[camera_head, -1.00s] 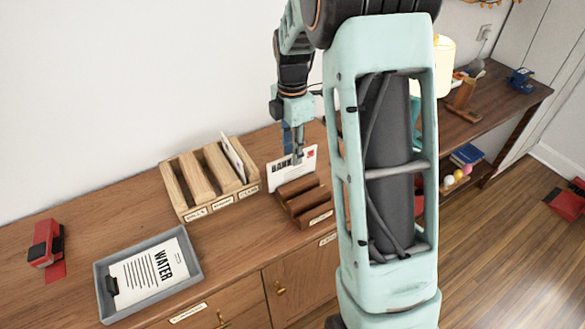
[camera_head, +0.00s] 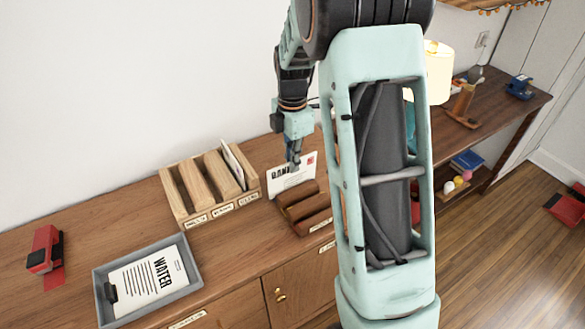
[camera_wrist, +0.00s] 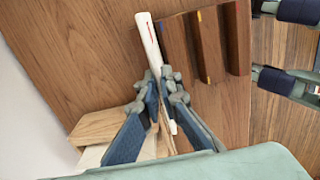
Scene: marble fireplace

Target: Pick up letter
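The letter (camera_head: 292,179) is a white envelope with dark print and a red stamp. It stands upright behind a small dark-brown slotted holder (camera_head: 321,222). In the wrist view the letter (camera_wrist: 148,38) shows edge-on as a thin white strip beside the holder's slats (camera_wrist: 207,45). My gripper (camera_head: 293,167) is over the letter's top edge from above. In the wrist view my gripper's (camera_wrist: 162,88) blue fingers lie close on both sides of the letter and appear shut on it. The letter's lower part is partly hidden.
A light wooden sorter (camera_head: 190,222) with labelled slots and an envelope (camera_head: 233,166) stands just left. A grey tray (camera_head: 193,289) holds a "WATER" sheet (camera_head: 150,283). A red stapler-like object (camera_head: 45,250) lies far left. The wall is close behind; the cabinet top (camera_head: 235,240) in front is clear.

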